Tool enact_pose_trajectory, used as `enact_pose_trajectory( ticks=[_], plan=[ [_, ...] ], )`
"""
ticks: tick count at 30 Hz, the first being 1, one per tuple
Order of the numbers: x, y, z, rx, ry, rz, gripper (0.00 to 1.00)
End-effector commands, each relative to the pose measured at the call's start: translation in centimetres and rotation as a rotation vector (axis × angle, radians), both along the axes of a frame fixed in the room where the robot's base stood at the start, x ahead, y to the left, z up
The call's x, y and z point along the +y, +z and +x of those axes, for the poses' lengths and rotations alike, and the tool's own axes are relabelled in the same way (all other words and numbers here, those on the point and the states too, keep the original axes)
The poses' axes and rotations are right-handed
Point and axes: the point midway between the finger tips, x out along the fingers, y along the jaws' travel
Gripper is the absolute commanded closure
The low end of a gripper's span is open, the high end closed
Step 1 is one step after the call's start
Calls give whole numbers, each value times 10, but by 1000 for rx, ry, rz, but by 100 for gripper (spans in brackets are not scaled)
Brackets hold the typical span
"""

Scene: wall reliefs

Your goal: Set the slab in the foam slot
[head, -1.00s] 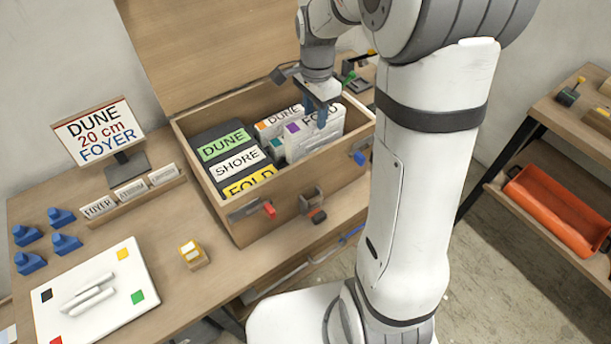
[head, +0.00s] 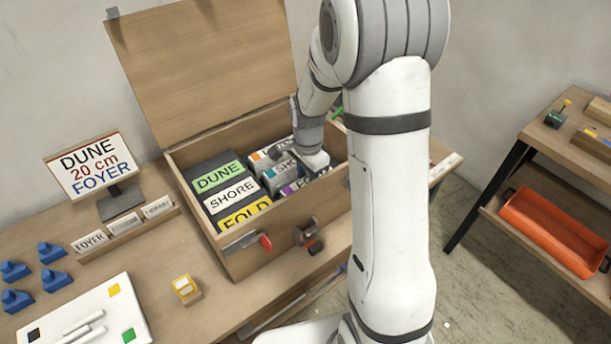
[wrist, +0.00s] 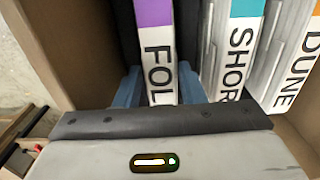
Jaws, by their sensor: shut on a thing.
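My gripper (head: 311,158) reaches down into the open wooden case. In the wrist view its blue fingers (wrist: 160,88) stand on both sides of the slab marked FOLD with a purple tab (wrist: 156,55), shut on it. The slab's purple end shows in the head view (head: 289,189), low in the case; its lower part is hidden. Beside it stand a SHORE slab with a teal tab (wrist: 240,45) and a DUNE slab with an orange tab (wrist: 298,65). Dark foam (head: 207,163) fills the case's left part, with DUNE, SHORE and FOLD labels. I cannot tell whether the held slab is seated.
A sign (head: 88,165) reads DUNE 20 cm FOYER. Blue pieces (head: 16,272), a white board (head: 85,315) and a yellow-topped block (head: 184,287) lie left.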

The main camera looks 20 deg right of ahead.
Motion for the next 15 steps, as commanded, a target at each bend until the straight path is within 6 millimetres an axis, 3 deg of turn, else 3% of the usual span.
enact_pose_trajectory(
  ticks=[5,6,15],
  plan=[
    [0,-3,0,-1,1,0,100],
    [0,-4,0,0,1,0,63],
    [1,-3,0,1,1,0,42]
  ],
)
